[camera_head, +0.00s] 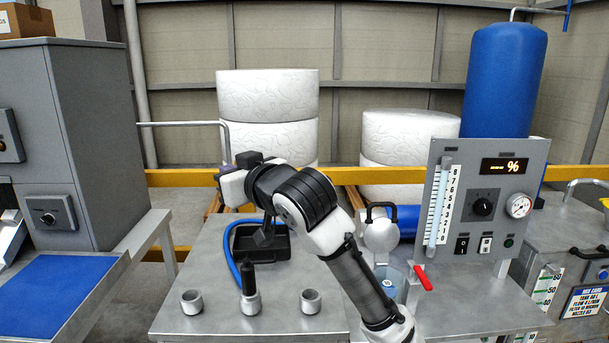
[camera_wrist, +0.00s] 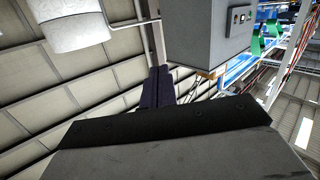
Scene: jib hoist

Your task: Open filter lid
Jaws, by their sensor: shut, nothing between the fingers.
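A round pale lid (camera_head: 381,236) with a black arched handle shows just right of my arm in the head view. Its round face is turned toward the camera, and it seems to stand tilted up behind a clear vessel (camera_head: 391,279). My forearm hides part of the vessel, so I cannot tell how the two join. My gripper (camera_head: 226,171) is well left of the lid, above the middle bench, and touches neither. In the wrist view its dark fingers (camera_wrist: 156,88) are together with nothing between them.
The middle bench (camera_head: 205,265) carries a black tray (camera_head: 262,250), a blue hose and several metal cups, one with a black handle. A red lever (camera_head: 423,278) sits right of the vessel. The control panel (camera_head: 487,205) and blue tank (camera_head: 505,80) stand at right; a grey cabinet (camera_head: 85,130) at left.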

